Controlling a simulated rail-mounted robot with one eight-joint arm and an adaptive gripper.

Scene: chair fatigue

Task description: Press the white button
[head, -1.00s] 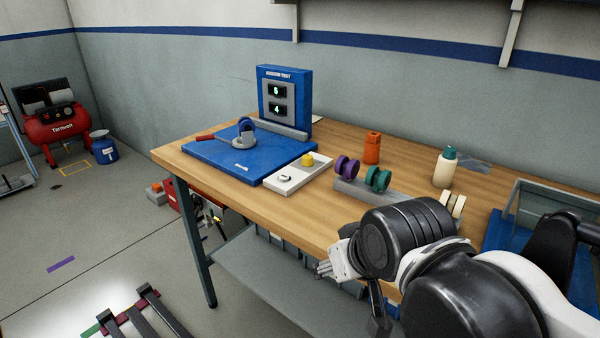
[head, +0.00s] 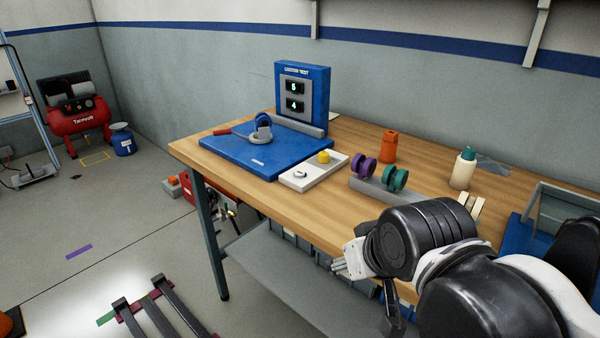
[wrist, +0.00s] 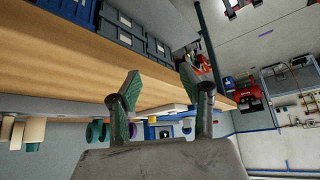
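A white button (head: 300,174) sits on the near left end of a flat white panel (head: 293,183) on the workbench. A yellow button (head: 324,157) stands at the panel's far right end. My gripper (head: 338,267) is in front of the bench's near edge, to the right of the panel and apart from it. In the wrist view, which is upside down, my gripper (wrist: 160,80) has its two fingers spread with nothing between them. The panel shows there edge-on beyond the fingers, and the white button cannot be made out.
A blue test stand (head: 303,96) with displays reading 5 and 4 stands behind a blue plate (head: 240,158). Purple (head: 363,167) and green (head: 395,179) wheels sit in a grey rack right of the panel.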

